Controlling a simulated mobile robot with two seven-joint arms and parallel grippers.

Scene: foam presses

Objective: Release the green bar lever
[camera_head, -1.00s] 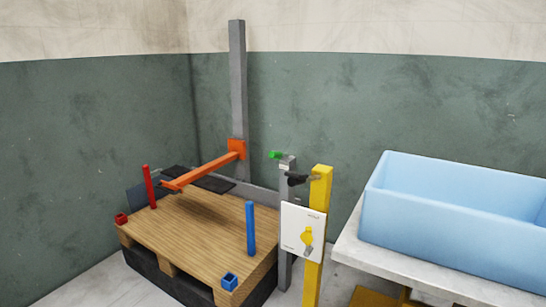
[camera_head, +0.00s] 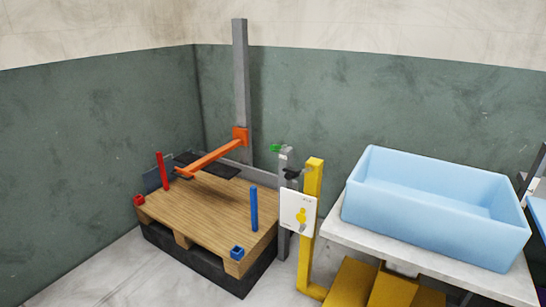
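The green bar lever (camera_head: 276,148) is a small green handle at the top of a grey post (camera_head: 284,200), right of the wooden press bed. An orange bar (camera_head: 212,157) reaches out from an orange slider (camera_head: 240,137) on a tall grey column (camera_head: 240,80), above the bed. Neither of my grippers shows in the head view, and nothing is seen touching the lever.
The wooden bed (camera_head: 200,225) carries a red post (camera_head: 163,172) and a blue post (camera_head: 254,208). A yellow stand (camera_head: 312,205) with a white sign (camera_head: 298,212) is close right of the lever post. A light blue bin (camera_head: 430,222) sits on a pale table (camera_head: 345,236).

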